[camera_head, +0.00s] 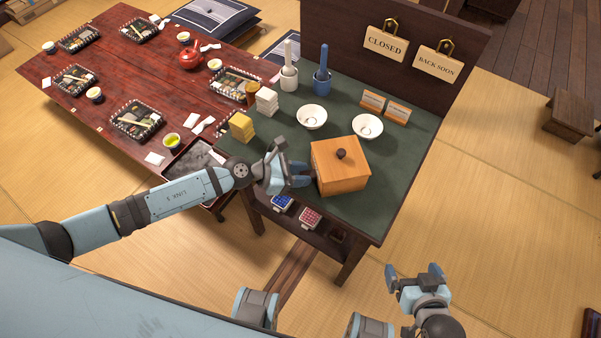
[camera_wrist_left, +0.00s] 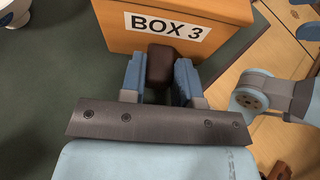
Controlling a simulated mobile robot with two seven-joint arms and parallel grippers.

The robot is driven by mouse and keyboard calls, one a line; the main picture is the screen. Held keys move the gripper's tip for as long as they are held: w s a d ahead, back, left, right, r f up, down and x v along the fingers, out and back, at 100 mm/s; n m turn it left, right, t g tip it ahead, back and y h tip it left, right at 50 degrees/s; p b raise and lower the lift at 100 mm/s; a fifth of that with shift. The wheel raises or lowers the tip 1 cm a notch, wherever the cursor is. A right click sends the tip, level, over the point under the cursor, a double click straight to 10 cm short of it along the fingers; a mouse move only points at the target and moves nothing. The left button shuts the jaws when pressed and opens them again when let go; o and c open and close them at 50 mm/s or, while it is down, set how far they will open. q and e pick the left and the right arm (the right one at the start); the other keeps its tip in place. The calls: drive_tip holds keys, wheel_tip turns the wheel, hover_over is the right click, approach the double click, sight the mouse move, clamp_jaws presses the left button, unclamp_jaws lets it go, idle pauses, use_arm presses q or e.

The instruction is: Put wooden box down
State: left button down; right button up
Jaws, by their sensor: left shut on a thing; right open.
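The wooden box (camera_head: 340,170) is orange-brown with a dark round knob on its lid. It is upright at the front right part of the green-topped table (camera_head: 395,195). I cannot tell whether its base touches the top. My left gripper (camera_head: 302,175) is at the box's left side. In the left wrist view, the blue fingers of the left gripper (camera_wrist_left: 160,75) are shut on a dark brown handle below the box's "BOX 3" label (camera_wrist_left: 168,25). My right gripper (camera_head: 413,272) is open and empty, away from the table at the lower right.
Two white bowls (camera_head: 312,117) (camera_head: 367,126) stand behind the box. Yellow blocks (camera_head: 241,127) and white blocks (camera_head: 266,102) stand at the table's left. A dark panel (camera_head: 375,75) with two signs rises behind. The green top is clear right of the box.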

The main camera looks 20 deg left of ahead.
use_arm(q)
drive_tip(key=c, duration=0.8)
unclamp_jaws()
drive_tip(key=shift+c, duration=0.2)
